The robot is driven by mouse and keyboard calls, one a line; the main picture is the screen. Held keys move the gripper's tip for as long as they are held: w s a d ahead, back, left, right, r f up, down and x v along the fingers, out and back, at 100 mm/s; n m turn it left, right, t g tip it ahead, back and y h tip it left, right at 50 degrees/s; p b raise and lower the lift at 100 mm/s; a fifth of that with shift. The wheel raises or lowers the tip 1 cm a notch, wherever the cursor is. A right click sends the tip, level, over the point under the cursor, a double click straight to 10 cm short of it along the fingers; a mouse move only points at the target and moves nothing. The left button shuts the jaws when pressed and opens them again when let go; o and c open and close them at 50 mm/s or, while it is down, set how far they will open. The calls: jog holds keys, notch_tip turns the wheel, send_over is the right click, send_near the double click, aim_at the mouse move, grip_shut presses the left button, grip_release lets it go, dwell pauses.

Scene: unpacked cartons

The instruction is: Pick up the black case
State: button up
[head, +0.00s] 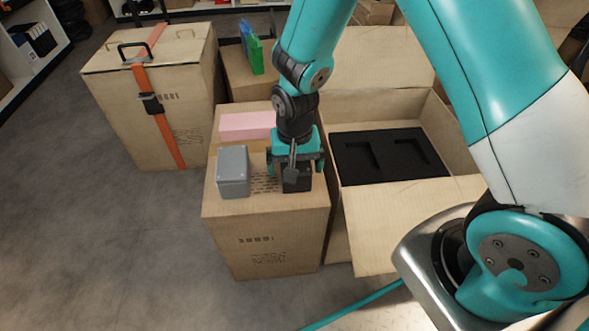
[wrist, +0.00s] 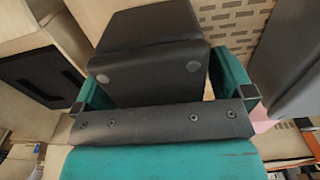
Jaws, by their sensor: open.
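The black case (head: 297,181) stands on top of a closed cardboard carton (head: 268,228), near its right edge. In the wrist view the case (wrist: 150,50) is a dark box with two round grey spots on the face toward the camera. My gripper (head: 296,167) is over the case from above, with its teal fingers on either side of it. In the wrist view the fingers (wrist: 160,85) flank the case. The jaws are open, and my gripper hides part of the case in the head view.
A grey box (head: 233,172) stands just left of the case, with a pink box (head: 246,126) behind. An open carton (head: 400,210) with a black foam insert (head: 390,155) is at right. A strapped carton (head: 150,100) stands at left. The floor in front is clear except for a teal cable.

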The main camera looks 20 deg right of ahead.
jog(key=shift+r, duration=0.1)
jog(key=c, duration=1.1)
jog(key=shift+o, duration=0.2)
jog(key=shift+r, duration=0.15)
notch_tip(320, 180, up, 20)
jog(key=p, duration=0.8)
